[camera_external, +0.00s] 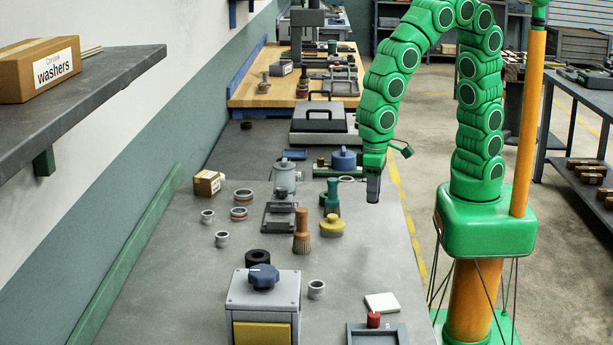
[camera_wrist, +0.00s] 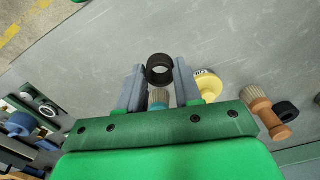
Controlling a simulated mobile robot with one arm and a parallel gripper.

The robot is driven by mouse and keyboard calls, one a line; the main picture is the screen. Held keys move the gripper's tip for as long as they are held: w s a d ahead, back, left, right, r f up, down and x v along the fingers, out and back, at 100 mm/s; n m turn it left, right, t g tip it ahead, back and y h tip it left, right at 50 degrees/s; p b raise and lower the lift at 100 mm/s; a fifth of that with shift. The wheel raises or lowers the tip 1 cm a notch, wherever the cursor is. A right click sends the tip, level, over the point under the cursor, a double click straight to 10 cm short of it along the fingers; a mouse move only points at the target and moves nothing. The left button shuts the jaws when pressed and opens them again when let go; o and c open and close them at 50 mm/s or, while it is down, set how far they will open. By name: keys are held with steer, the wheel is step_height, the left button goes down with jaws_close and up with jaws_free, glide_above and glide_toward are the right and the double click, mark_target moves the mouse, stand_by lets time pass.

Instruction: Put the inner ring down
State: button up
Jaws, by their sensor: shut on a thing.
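My gripper (camera_external: 373,190) hangs fingers-down over the right side of the grey workbench (camera_external: 160,300), right of the teal-handled brush (camera_external: 332,192). In the wrist view my gripper (camera_wrist: 160,75) is shut on a dark ring, the inner ring (camera_wrist: 159,68), between its fingertips, with its round hole facing the camera. Bare grey surface lies beyond the ring in the wrist view.
A light ring (camera_external: 346,179) lies beside the blue-knobbed device (camera_external: 343,159). A grey machine with a blue knob (camera_external: 264,285) stands in front. The white tile (camera_external: 382,302) lies near the front right.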

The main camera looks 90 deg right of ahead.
steer(key=s+a+r, duration=0.2)
steer(key=a, duration=0.7)
steer(key=s+a+r+n, duration=0.1)
steer(key=s+a+r, duration=0.2)
steer(key=a, duration=0.6)
steer(key=s+a+r, duration=0.2)
steer(key=a, duration=0.6)
glide_above(383, 301)
steer(key=f, duration=0.8)
steer(key=shift+s+d+f, duration=0.2)
steer(key=shift+d+f, duration=0.1)
steer(key=shift+d, duration=0.05)
steer(key=shift+w+a+f, duration=0.2)
steer(key=shift+a+f, duration=0.15)
steer(key=shift+f, duration=1.75)
